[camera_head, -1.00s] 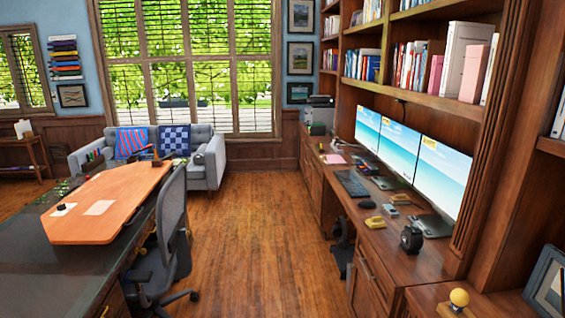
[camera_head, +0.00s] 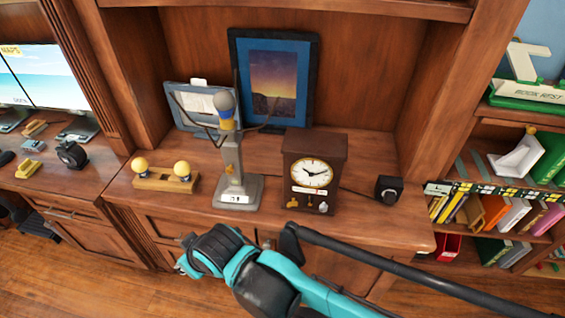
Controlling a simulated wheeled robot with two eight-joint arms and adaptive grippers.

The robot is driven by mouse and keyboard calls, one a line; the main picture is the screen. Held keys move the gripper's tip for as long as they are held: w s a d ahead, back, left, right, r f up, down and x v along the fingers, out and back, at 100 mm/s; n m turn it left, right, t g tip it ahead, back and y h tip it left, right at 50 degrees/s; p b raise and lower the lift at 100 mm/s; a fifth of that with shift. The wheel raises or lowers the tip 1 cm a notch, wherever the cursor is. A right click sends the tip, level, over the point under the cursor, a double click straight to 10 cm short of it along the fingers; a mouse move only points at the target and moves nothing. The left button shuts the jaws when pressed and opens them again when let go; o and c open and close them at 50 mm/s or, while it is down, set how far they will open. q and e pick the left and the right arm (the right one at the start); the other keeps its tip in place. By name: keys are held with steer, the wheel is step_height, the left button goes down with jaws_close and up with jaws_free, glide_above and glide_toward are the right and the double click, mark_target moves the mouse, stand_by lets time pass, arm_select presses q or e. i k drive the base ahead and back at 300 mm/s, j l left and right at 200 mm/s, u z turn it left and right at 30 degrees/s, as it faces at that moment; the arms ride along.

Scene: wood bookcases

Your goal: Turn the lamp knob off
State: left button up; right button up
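A black box with a round knob (camera_head: 389,190) sits on the wooden counter right of the clock, and a dark cord runs from it to the left, behind the clock. A grey lamp-like stand (camera_head: 236,165) with a bulb shape on top and thin side arms stands left of the clock. I cannot tell whether it is lit. My teal and black arm crosses the lower middle of the view in front of the counter, coming in from the lower right. No gripper fingers can be made out on it. My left gripper is not in view.
A wooden clock (camera_head: 313,172) stands between the stand and the knob box. A wood block with two yellow bulbs (camera_head: 165,178) lies at the left. A framed picture (camera_head: 273,80) leans behind. A bookshelf (camera_head: 500,200) is at the right. The counter around the knob box is clear.

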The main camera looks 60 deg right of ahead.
mark_target(230, 170)
steer(key=z, duration=1.5)
